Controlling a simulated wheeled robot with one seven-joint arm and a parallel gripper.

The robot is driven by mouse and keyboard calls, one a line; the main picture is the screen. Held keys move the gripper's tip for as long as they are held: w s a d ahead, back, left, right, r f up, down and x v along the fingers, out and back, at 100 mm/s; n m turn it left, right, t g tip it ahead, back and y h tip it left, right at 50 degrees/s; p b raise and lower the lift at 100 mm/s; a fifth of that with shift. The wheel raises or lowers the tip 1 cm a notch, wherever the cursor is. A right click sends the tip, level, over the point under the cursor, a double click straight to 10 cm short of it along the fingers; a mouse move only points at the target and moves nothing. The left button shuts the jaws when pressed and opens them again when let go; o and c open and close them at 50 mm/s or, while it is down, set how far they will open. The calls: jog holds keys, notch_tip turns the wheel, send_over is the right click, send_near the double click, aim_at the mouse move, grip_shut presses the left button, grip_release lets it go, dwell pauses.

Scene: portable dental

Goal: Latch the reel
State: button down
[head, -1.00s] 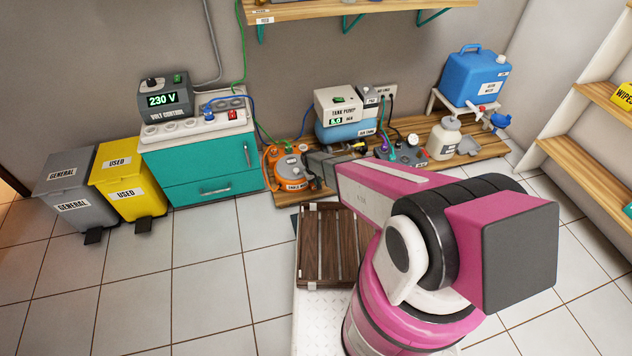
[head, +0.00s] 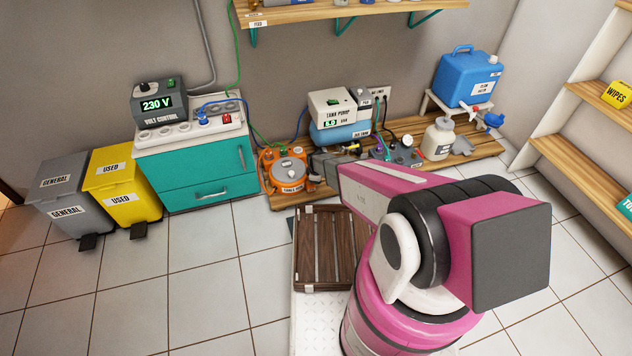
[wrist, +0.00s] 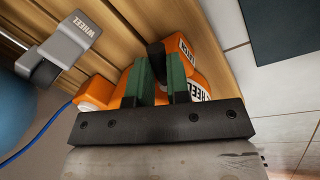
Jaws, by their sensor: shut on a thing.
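The orange cable reel (head: 286,170) stands at the left end of the low wooden platform, with a pale round top. In the wrist view its orange body (wrist: 127,88) fills the area around the fingers. My gripper (wrist: 160,82) has green fingers shut on a dark, upright lever-like part (wrist: 155,54) of the reel. The lever's lower end is hidden between the fingers. In the head view the gripper's fingertips are not clear, because my arm covers that area.
A grey block labelled WHEEL (wrist: 75,40) lies close to the reel on the planks. A blue cable (wrist: 42,130) runs beside it. The tank pump (head: 335,108) and a small control box (head: 402,150) stand to the right. The teal cabinet (head: 198,172) is left of the reel.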

jog(key=n, duration=0.1)
jog(key=w+n, duration=0.1)
jog(key=n, duration=0.1)
jog(key=n+y, duration=0.1)
jog(key=n, duration=0.1)
jog(key=shift+w, duration=0.4)
jog(key=shift+n, duration=0.4)
jog(key=c, duration=1.1)
grip_release()
jog(key=shift+r, duration=0.15)
notch_tip(320, 180, up, 10)
jog(key=s, duration=0.2)
jog(key=shift+d+r, duration=0.2)
jog(key=shift+d, duration=0.15)
jog(key=s+d+r+m, duration=0.5)
jog(key=s+r+m, duration=0.2)
jog(key=r, duration=0.3)
jog(key=s+d+r+m+g, duration=0.1)
jog(key=s+d+r+m, duration=0.4)
jog(key=r, duration=0.5)
jog(key=s+d+r+m+g, duration=0.1)
jog(key=s+d+r+m, duration=0.5)
jog(key=s+r+m, duration=0.3)
notch_tip(320, 180, up, 2)
jog(key=shift+s+r+h, duration=0.1)
jog(key=shift+s+h, duration=0.05)
jog(key=shift+h, duration=0.15)
